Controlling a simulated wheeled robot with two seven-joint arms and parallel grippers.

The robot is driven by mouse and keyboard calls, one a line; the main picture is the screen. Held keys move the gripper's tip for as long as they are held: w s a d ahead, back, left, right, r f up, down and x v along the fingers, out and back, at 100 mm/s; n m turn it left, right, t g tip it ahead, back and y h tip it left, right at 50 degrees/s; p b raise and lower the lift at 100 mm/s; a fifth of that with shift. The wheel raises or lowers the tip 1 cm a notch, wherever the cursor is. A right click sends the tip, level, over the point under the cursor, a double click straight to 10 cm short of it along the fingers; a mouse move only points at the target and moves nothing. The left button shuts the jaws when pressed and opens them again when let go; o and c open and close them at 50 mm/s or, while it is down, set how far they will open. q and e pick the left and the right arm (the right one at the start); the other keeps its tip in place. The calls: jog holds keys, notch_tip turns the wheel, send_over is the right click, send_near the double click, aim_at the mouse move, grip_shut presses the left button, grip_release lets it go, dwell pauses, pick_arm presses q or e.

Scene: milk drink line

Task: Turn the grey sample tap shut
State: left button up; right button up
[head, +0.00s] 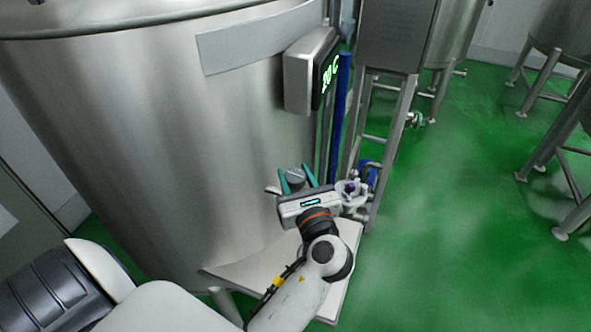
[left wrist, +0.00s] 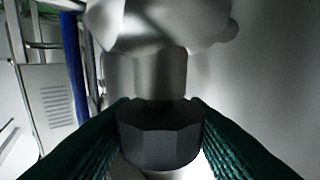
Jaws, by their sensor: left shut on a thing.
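The grey sample tap shows in the head view as a small grey knob (head: 295,176) on the right part of the steel tank's lower side. My left gripper (head: 297,182) is at it, its teal fingers on either side of the knob. In the left wrist view the dark grey faceted knob (left wrist: 160,135) sits between the green ribbed fingers, which touch both its sides. A shiny metal tap body (left wrist: 150,75) stands behind the knob. The tap's outlet and inner position are hidden. My right gripper is not in view.
The large steel tank (head: 150,130) fills the left. A display box (head: 310,72) reading about 20 C juts out above the gripper. A blue vertical pipe (head: 340,115) and a steel frame (head: 390,150) stand close right. Green floor (head: 460,210) is open farther right.

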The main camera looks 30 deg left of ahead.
pick_arm(q)
jog(key=m+t+h+p, duration=0.1)
jog(key=p, duration=0.1)
jog(key=m+t+h+p, duration=0.3)
jog(key=h+p, duration=0.1)
jog(key=shift+s+a+r+t, duration=0.1)
jog(key=shift+r+t, duration=0.2)
jog(key=m+t+h+p, duration=0.1)
jog(key=m+h, duration=0.1)
jog(key=shift+h, duration=0.4)
jog(key=shift+f+m+t+h, duration=0.15)
jog(key=shift+m+t+h, duration=0.15)
jog(key=shift+m+h, duration=0.3)
jog(key=m+h, duration=0.1)
jog(key=h, duration=0.1)
jog(key=shift+f+m+t+h, duration=0.1)
jog(key=shift+m+t+h, duration=0.2)
jog(key=m+h, duration=0.2)
jog(key=h, duration=0.1)
jog(key=shift+h+b, duration=0.4)
jog(key=shift+m+h, duration=0.6)
jog(key=shift+h, duration=0.4)
jog(key=o, duration=1)
